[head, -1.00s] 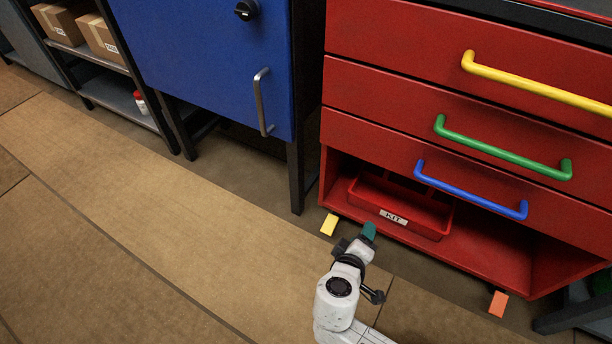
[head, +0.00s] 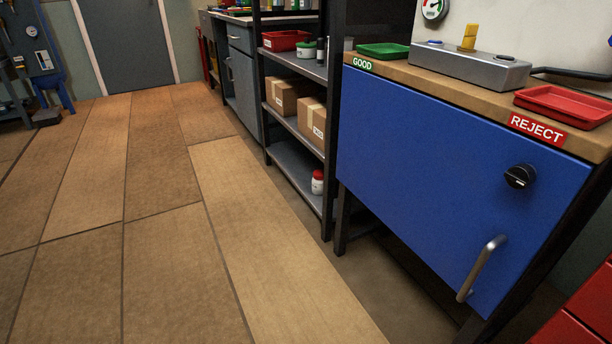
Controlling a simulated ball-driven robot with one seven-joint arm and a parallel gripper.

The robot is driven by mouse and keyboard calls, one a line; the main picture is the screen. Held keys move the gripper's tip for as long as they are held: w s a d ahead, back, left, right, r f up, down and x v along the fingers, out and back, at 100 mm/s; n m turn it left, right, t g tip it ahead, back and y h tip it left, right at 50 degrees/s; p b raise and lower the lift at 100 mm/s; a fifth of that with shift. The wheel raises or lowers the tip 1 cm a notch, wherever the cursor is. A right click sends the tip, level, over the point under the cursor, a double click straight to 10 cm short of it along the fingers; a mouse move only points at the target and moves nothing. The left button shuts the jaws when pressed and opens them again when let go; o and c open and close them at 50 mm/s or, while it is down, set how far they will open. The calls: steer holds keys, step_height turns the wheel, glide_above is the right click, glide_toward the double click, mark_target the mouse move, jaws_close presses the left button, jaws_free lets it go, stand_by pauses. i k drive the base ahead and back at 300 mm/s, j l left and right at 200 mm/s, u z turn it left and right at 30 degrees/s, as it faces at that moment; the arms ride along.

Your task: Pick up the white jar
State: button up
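A small white jar (head: 317,186) with a red lid stands upright on the lowest shelf of the dark metal rack, near its right front end. It is small in the head view, right of the picture's middle. My gripper is out of view now, so its state does not show.
The rack's lowest shelf (head: 292,168) is otherwise mostly bare, with cardboard boxes (head: 284,97) on the shelf above. A blue cabinet (head: 440,180) with a metal handle (head: 482,268) stands right of the rack. The tiled floor (head: 165,240) to the left is clear.

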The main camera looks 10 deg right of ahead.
mark_target(316, 185)
steer(key=i+j+u, duration=0.2)
steer(key=i, duration=1.4)
steer(key=i+l+u, duration=0.2)
steer(key=i, duration=1.35)
